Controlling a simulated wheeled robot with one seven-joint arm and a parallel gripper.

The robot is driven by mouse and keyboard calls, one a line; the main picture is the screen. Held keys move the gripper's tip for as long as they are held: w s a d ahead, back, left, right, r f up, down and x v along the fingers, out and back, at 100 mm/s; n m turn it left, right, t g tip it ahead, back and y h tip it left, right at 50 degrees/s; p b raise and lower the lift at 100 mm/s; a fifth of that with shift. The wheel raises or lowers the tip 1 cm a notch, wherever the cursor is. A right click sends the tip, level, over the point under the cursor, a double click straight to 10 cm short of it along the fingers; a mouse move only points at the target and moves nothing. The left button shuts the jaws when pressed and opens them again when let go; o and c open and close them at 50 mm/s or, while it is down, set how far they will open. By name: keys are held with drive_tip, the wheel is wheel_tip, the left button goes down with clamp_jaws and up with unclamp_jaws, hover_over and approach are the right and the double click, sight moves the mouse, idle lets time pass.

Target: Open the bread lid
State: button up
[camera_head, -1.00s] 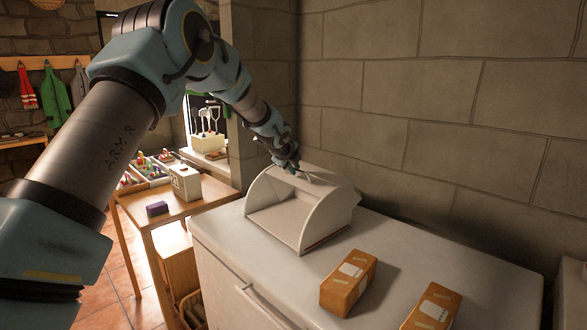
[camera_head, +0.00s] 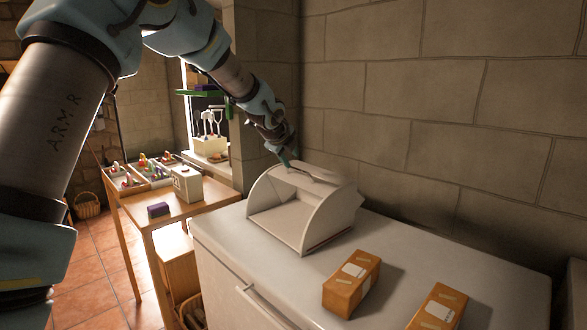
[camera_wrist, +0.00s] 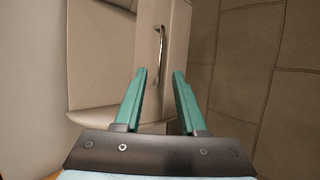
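The off-white bread bin (camera_head: 319,221) stands on the white cabinet against the stone wall in the head view. Its front is open and the interior shows. The curved lid (camera_head: 335,177) lies back over the top of the bin. My gripper (camera_wrist: 160,72) is open and empty in the wrist view, its teal fingers apart. A curved metal handle (camera_wrist: 162,45) on a pale panel stands just beyond the fingertips, its lower end between them in the picture. In the head view my gripper (camera_head: 284,157) is at the top rear of the bin, and its fingertips are hard to make out.
Two orange-brown packages (camera_head: 352,285) (camera_head: 437,308) lie on the cabinet top (camera_head: 410,250) at front right. A wooden table (camera_head: 190,212) at left holds a purple block (camera_head: 158,210), a white box (camera_head: 188,184) and trays of small items. The stone wall (camera_head: 420,110) is close behind.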

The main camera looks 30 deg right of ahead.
drive_tip(key=shift+v, duration=1.45)
drive_tip(key=shift+a, duration=0.1)
drive_tip(key=a+f+n+g+y, duration=0.1)
drive_tip(key=a+f+n+y, duration=0.25)
drive_tip(key=a+n, duration=0.85)
drive_tip(key=a+f+n+y, duration=0.2)
drive_tip(key=a+f+n, duration=0.3)
drive_tip(key=a, duration=1.5)
drive_tip(key=s+a+f+n+g+y, duration=0.1)
drive_tip(key=s+a+f+n, duration=0.1)
drive_tip(key=s+a+n, duration=0.5)
drive_tip(key=s+a+f+n+g+y, duration=0.1)
drive_tip(key=s+a+f+n+g, duration=0.1)
drive_tip(key=s+a+n, duration=0.5)
drive_tip(key=s+a, duration=0.1)
drive_tip(key=a, duration=0.4)
drive_tip(key=shift+s+f+n, duration=0.3)
drive_tip(key=shift+f+n, duration=0.1)
